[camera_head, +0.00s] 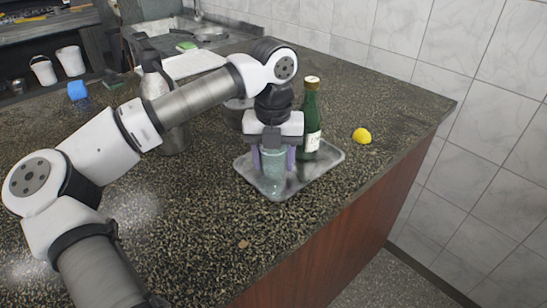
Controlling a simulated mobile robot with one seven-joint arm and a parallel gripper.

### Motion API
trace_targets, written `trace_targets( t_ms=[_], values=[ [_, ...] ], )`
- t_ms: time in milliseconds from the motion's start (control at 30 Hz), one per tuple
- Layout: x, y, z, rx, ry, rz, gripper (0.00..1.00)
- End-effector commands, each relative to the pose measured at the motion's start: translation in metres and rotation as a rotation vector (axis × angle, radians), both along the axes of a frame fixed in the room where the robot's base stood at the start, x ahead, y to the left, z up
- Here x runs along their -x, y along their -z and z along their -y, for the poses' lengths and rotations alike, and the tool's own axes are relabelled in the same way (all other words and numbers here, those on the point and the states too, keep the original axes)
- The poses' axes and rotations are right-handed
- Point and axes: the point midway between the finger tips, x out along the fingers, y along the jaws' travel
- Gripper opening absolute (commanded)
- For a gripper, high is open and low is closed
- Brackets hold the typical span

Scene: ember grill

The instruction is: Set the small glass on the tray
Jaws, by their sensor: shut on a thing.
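The tray (240,169) is a shallow grey metal one near the front edge of the dark speckled counter. My gripper (277,160) points down over the tray, with its two fingers on either side of the small glass (275,178). It is shut on the glass, which is pale, greenish and upright. The glass's lower part shows below the fingers, over the tray's near left part. I cannot tell whether its base touches the tray. A green bottle (310,125) with a pale label stands upright at the tray's back, right of my gripper.
A lemon (361,135) lies on the counter right of the tray. A metal bottle (168,110) stands behind my arm, partly hidden. A blue block (77,90) and a sink (205,35) are farther back. The counter's front edge (330,195) runs close to the tray.

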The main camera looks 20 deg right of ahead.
Motion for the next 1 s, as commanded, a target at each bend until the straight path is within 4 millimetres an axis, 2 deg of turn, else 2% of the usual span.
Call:
trace_targets(
  t_ms=[367,400,567,867,1000],
  values=[
    [0.000,0.007,0.000,0.000,-0.001,0.001,0.27],
    [0.000,0.006,0.000,-0.001,0.000,0.000,0.55],
    [0.000,0.005,0.000,0.000,0.000,0.000,0.74],
    [0.000,0.003,0.000,0.000,0.000,0.000,0.74],
    [-0.001,-0.008,0.000,0.000,-0.001,0.004,0.74]
  ],
)
